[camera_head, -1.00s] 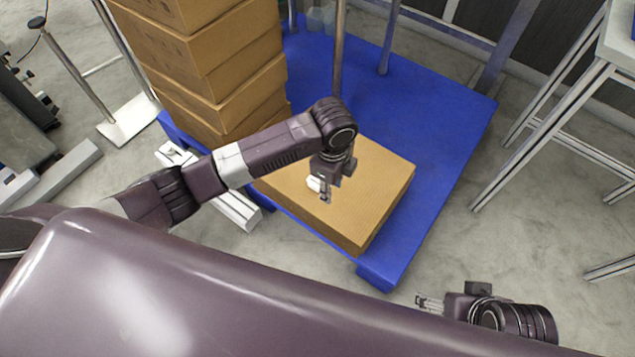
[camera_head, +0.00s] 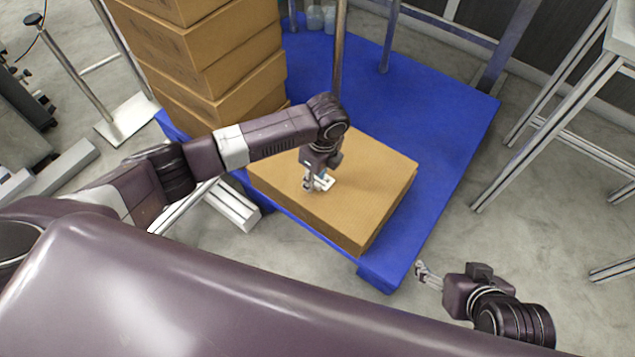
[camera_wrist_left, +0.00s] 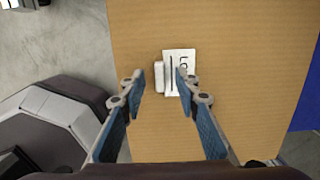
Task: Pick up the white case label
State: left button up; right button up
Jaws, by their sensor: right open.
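The white case label (camera_wrist_left: 180,72) lies on top of a cardboard box. It bears dark lettering and has a raised white strip along its left side in the left wrist view. It also shows in the head view (camera_head: 326,182), partly hidden by my left gripper. My left gripper (camera_head: 309,189) is above the box at the label. In the left wrist view its fingers (camera_wrist_left: 159,80) are apart, with the label's raised strip between them and nothing gripped. My right gripper (camera_head: 422,275) is open and empty at the lower right, away from the box.
The cardboard box (camera_head: 370,205) lies on a blue platform (camera_head: 440,120). A stack of cardboard boxes (camera_head: 215,65) stands at its left, beside a metal post (camera_head: 338,60). A metal-framed table (camera_head: 545,125) stands at the right.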

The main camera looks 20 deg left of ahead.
pick_arm(q)
jog(key=shift+f, duration=0.4)
grip_shut()
jog(key=shift+r, duration=0.1)
